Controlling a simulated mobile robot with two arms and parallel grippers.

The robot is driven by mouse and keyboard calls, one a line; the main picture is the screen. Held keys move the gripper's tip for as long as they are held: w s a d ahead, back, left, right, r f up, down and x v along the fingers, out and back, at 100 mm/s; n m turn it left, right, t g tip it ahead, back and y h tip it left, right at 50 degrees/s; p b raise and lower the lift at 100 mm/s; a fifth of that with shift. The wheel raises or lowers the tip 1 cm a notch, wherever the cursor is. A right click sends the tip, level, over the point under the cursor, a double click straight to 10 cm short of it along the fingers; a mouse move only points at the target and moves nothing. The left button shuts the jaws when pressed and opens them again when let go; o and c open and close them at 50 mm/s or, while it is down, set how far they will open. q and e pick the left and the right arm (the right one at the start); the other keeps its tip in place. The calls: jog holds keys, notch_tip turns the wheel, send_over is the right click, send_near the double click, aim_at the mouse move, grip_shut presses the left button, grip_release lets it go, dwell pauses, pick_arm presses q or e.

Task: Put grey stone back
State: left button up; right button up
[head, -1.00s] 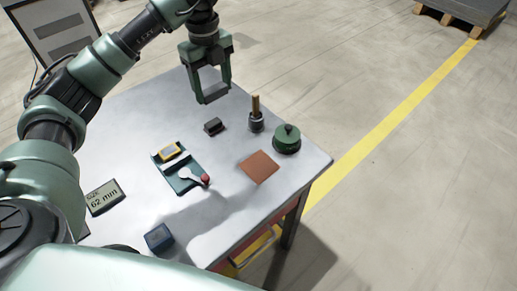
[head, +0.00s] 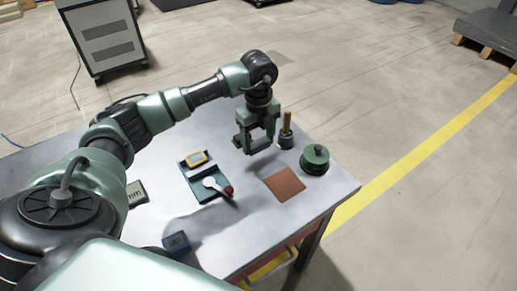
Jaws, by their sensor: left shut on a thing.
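My left gripper (head: 257,143) reaches in from the left, low over the back of the table, just left of a small dark cup with a wooden-handled tool (head: 286,135). It is shut on a small grey piece, which I take for the grey stone (head: 258,148); the fingers hide much of it. A small dark block (head: 240,143) seems to be at the gripper's left finger, mostly covered. I cannot tell whether the stone touches the block or the table. My right gripper is out of view.
The grey table (head: 220,240) holds a teal tray (head: 190,170) with a yellow-framed device and a red-tipped white spoon-like tool, a brown mat (head: 285,184), a green lidded pot (head: 315,160), a blue box (head: 176,242) and a size sign (head: 137,193). The front middle is clear.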

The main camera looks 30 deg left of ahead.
aim_at(258, 151)
pick_arm(q)
jog(key=shift+f, duration=2)
jog(key=shift+f, duration=0.2)
jog(key=o, duration=1.3)
jog(key=shift+r, duration=0.1)
notch_tip(258, 151, up, 12)
jog(key=shift+r+b, duration=0.15)
jog(key=shift+b, duration=0.25)
